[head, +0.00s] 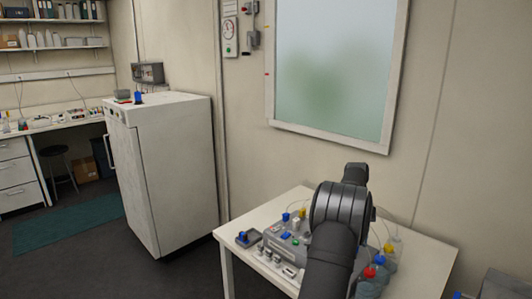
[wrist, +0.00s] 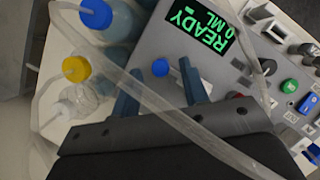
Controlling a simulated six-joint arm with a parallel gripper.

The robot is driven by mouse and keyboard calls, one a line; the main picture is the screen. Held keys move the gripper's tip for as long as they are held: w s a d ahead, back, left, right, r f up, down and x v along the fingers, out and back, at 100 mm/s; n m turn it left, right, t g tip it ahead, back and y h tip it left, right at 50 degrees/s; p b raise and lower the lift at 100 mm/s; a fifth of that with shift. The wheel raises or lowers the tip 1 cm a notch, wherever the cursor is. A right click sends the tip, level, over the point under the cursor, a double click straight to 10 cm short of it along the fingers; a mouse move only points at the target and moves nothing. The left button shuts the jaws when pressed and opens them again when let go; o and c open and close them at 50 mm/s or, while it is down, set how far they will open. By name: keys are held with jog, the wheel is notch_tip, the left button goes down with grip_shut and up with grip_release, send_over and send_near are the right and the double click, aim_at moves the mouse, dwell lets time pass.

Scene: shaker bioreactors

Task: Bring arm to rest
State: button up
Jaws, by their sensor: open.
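My gripper (wrist: 160,75) shows in the wrist view with its two blue-grey fingers apart and nothing held between them. The fingers point toward a grey bioreactor unit (wrist: 228,68) whose green display reads "READY 0 ML". A blue knob or cap (wrist: 160,67) shows between the fingertips; I cannot tell how far it lies beyond them. A clear tube crosses in front of the gripper in this view. In the head view my dark arm (head: 340,215) reaches over the white table (head: 228,228), and the gripper itself is hidden behind it.
Bottles with blue (wrist: 96,13) and yellow (wrist: 76,68) caps stand beside the unit. In the head view a red-capped bottle (head: 369,273) is right of my arm. A white cabinet (head: 165,175) stands left, with open floor before it. A window (head: 338,65) is behind.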

jog(key=v, duration=0.6)
jog(key=x, duration=0.7)
jog(key=shift+s+f, duration=0.1)
jog(key=n+h, duration=0.1)
jog(key=n, duration=0.3)
jog(key=shift+a+h, duration=0.2)
jog(key=shift+h, duration=0.2)
jog(key=n, duration=0.2)
jog(key=n+t+h, duration=0.1)
jog(key=n, duration=0.2)
jog(key=shift+t, duration=0.3)
jog(key=n, duration=0.2)
jog(key=n+t+h, duration=0.1)
jog(key=n, duration=0.2)
jog(key=shift+s+a, duration=0.15)
jog(key=n+t, duration=0.2)
jog(key=n, duration=0.2)
jog(key=shift+s+h, duration=0.1)
jog(key=shift+h, duration=0.3)
jog(key=shift+v, duration=0.95)
